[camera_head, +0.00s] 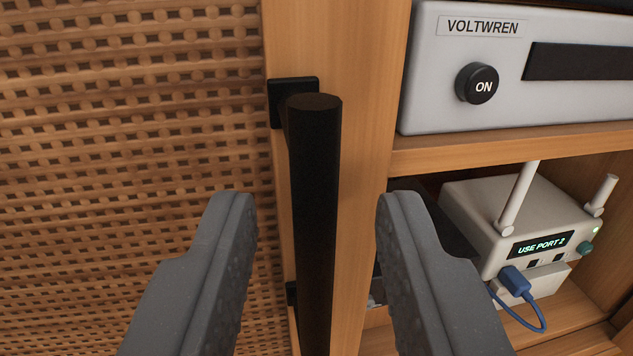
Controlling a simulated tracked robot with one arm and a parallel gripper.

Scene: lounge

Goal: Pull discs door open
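A cabinet door with a woven cane panel (120,110) and a wooden frame edge (365,60) fills the left of the view. No label reading discs shows on it. A black vertical bar handle (315,190) stands off the door's frame on dark mounts. My gripper (311,215) is open, with one grey finger to the left of the handle and the other to its right. Gaps show between the handle and both fingers. The lower part of the handle runs out of the picture's bottom edge.
To the right is an open shelf (510,147). A silver Voltwren unit (430,85) with a black ON knob sits on it. Below stands a white router (475,205) with two antennas, a "USE PORT 2" display and a blue cable (515,283). A dark object beside it is partly hidden.

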